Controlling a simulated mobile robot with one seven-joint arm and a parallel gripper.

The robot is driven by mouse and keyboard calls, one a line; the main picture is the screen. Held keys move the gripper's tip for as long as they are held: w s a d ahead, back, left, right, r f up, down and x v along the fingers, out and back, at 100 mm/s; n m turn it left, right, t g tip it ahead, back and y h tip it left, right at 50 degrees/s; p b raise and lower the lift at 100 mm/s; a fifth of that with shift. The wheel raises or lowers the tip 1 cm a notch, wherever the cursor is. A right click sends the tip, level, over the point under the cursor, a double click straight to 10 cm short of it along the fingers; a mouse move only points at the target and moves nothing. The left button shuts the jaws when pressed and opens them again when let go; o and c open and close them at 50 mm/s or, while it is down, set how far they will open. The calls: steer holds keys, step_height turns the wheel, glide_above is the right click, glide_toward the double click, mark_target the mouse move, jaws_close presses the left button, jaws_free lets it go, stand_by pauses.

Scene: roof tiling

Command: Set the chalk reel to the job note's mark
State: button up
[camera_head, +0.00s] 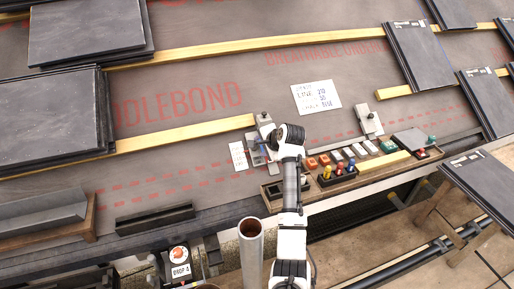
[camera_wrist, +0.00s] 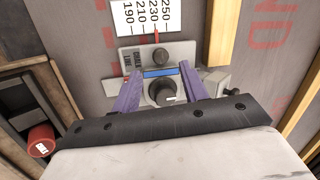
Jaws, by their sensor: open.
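The chalk reel is a grey plate (camera_wrist: 184,53) with a large dark round knob (camera_wrist: 161,91), a smaller knob above it and a blue strip between. A white scale card (camera_wrist: 148,14) above it reads 190 to 250, and the red pointer (camera_wrist: 156,38) stands near 230. My gripper (camera_wrist: 159,70) is open, its two purple fingers either side of the large knob; contact cannot be told. In the head view my arm partly hides the reel. The job note (camera_head: 316,97) lies on the membrane; its small writing seems to read line 210.
Yellow battens (camera_head: 190,133) cross the membrane. Dark slate stacks (camera_head: 50,115) lie at left and more at right. A tray (camera_head: 338,178) with small coloured items is right of my arm. A red cylinder (camera_wrist: 41,139) shows at lower left in the wrist view.

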mark_target(257, 158)
steer(key=x, duration=0.4)
steer(key=shift+w+a+f, duration=0.2)
steer(key=shift+w+f, duration=0.05)
steer(key=shift+w, duration=0.05)
jaws_close()
